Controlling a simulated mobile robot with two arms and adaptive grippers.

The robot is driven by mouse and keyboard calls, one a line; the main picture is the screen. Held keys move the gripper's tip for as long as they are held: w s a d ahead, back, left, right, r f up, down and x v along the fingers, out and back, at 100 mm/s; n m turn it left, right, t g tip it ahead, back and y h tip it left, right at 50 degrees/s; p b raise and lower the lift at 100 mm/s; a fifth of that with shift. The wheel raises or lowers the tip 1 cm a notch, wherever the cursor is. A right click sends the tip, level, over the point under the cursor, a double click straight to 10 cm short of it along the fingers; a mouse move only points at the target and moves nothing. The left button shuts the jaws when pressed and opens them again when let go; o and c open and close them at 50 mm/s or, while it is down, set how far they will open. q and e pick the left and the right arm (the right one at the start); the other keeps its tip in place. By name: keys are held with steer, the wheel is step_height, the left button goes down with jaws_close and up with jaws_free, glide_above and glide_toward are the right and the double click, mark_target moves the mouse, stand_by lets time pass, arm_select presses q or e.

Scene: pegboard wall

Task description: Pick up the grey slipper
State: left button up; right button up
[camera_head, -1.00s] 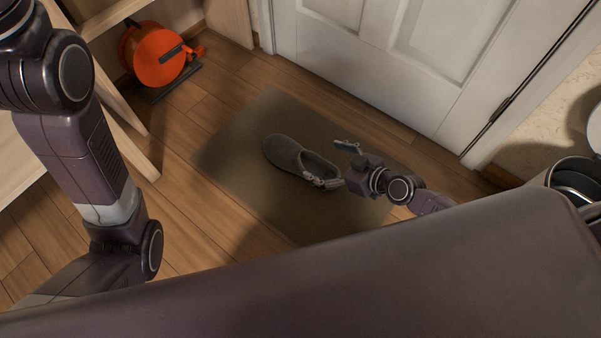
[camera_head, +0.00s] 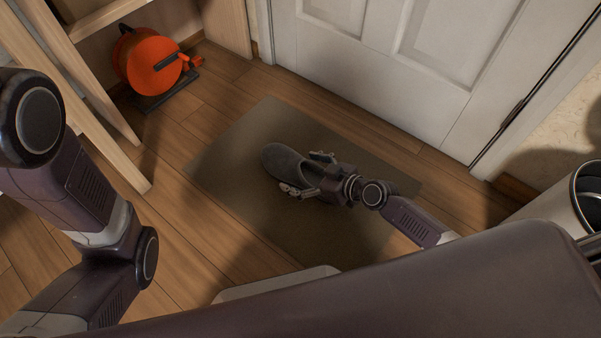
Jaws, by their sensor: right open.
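The grey slipper (camera_head: 281,161) lies on a brown-grey mat (camera_head: 240,142) on the floor, its toe pointing to the upper left. My right gripper (camera_head: 306,172) reaches in from the right, low over the slipper's heel end. Its fingers are open, one on each side of the slipper, and I cannot tell whether they touch it. The gripper body hides the slipper's heel. My left arm shows at the left edge, but its gripper is out of view.
A white panelled door (camera_head: 390,70) stands behind the mat. An orange cable reel (camera_head: 150,66) sits on the floor at the upper left beside a wooden shelf (camera_head: 95,80). A pale bin (camera_head: 555,200) stands at the right. Bare wood floor surrounds the mat.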

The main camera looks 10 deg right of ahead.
steer(key=c, duration=1.2)
steer(key=shift+c, duration=0.7)
steer(key=shift+r, duration=0.1)
